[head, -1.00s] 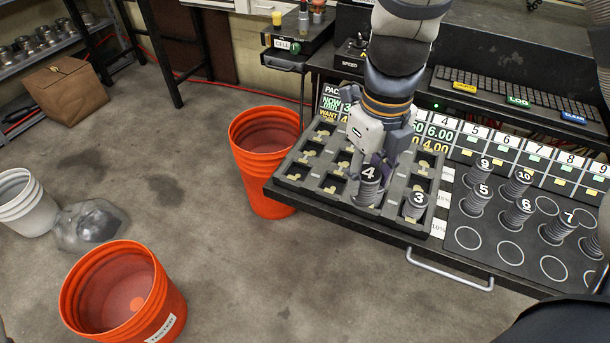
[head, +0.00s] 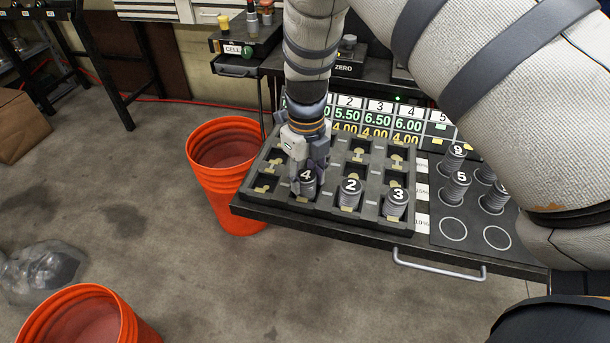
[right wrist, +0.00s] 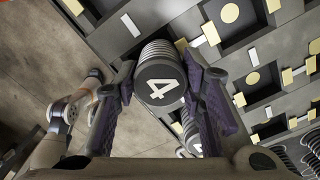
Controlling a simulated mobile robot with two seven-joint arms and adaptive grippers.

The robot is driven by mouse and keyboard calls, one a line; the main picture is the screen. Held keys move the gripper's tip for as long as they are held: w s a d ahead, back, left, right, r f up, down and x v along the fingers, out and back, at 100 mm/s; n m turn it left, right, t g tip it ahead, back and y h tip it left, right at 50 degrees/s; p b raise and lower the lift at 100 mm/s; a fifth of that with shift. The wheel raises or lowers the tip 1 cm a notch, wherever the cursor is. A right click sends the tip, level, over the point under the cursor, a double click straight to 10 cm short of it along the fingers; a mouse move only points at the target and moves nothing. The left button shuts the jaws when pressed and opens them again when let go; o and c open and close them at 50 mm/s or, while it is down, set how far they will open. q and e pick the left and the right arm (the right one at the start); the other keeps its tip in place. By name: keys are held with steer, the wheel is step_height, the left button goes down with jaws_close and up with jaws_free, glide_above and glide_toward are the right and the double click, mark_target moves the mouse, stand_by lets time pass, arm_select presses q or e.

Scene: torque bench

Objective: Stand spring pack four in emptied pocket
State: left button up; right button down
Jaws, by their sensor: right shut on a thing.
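Spring pack four (head: 307,186), a grey coil stack with a white 4 on its dark top, is between the fingers of my right gripper (head: 308,168). It stands upright at the second front-row pocket of the dark tray (head: 325,212), left of spring pack two (head: 350,195). Its top looks about level in line with packs two and three; I cannot tell whether its base rests on the pocket floor. In the right wrist view the pack (right wrist: 158,62) sits between both fingers (right wrist: 160,92). The pocket is mostly hidden.
Spring pack three (head: 396,205) stands right of pack two. Other tray pockets, such as the front-left one (head: 265,185), look empty. More packs, including pack five (head: 456,188), stand on the right board. An orange bucket (head: 222,160) is beside the bench's left edge.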

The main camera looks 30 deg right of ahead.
mark_target(306, 175)
steer(key=shift+r, duration=0.1)
steer(key=c, duration=1.1)
jaws_free()
steer(key=shift+f, duration=0.2)
steer(key=shift+o, duration=0.2)
arm_select(q)
steer(key=shift+w+r+t+p, duration=0.3)
steer(key=shift+w+r+p, duration=0.2)
steer(key=shift+w+r, duration=0.15)
arm_select(e)
step_height(306, 175, up, 12)
steer(key=shift+r, duration=0.2)
steer(key=shift+s, duration=0.1)
